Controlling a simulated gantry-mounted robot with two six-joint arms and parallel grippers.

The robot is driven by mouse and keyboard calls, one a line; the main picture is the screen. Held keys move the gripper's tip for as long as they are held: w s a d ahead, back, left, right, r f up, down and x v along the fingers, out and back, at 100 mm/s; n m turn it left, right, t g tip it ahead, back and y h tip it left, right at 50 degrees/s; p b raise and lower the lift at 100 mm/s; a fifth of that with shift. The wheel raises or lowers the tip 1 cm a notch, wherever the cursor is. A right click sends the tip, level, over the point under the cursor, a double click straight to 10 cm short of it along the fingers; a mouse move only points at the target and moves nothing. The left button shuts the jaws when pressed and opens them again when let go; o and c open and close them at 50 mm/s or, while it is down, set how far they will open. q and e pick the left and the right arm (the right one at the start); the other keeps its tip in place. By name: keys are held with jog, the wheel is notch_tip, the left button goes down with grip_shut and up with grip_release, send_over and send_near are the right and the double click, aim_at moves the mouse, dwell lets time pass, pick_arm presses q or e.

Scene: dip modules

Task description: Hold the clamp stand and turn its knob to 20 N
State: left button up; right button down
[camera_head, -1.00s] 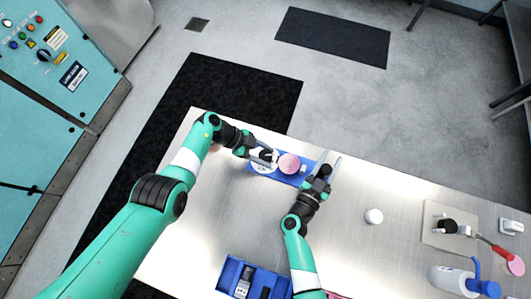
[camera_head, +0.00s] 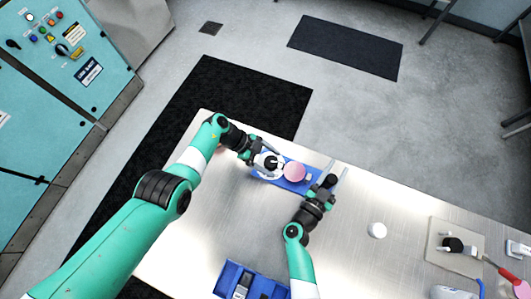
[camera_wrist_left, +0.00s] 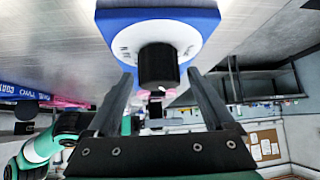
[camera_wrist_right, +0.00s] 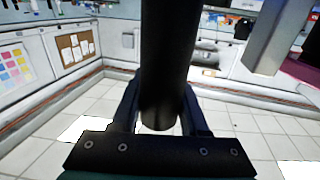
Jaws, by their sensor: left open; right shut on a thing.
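The clamp stand has a blue base (camera_head: 311,182) at the table's far edge. It carries a pink disc (camera_head: 294,172) and a white dial (camera_head: 261,173) with a black knob (camera_head: 270,162). In the left wrist view the knob (camera_wrist_left: 157,66) sticks out from the dial (camera_wrist_left: 125,45); its printed marks are too blurred to read. My left gripper (camera_head: 267,160) is open, its fingers on either side of the knob with visible gaps. My right gripper (camera_head: 326,184) is shut on a black cylindrical handle (camera_wrist_right: 168,60) at the stand's right end.
A white round object (camera_head: 377,230) lies on the table to the right. A grey board (camera_head: 450,262) with a black knob stands farther right. A blue bin (camera_head: 230,279) with dark items sits near the front. The middle of the steel table is clear.

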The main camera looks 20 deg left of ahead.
pick_arm(q)
jog(key=v, duration=1.1)
jog(key=shift+s+a+r, duration=0.15)
jog(key=shift+a+r, duration=0.1)
jog(key=shift+r, duration=0.05)
jog(key=d+r+y, duration=0.3)
jog(key=d+y, duration=0.1)
jog(key=y, duration=0.1)
jog(key=shift+h, duration=0.3)
jog(key=x, duration=1.2)
jog(key=shift+a+f, duration=0.2)
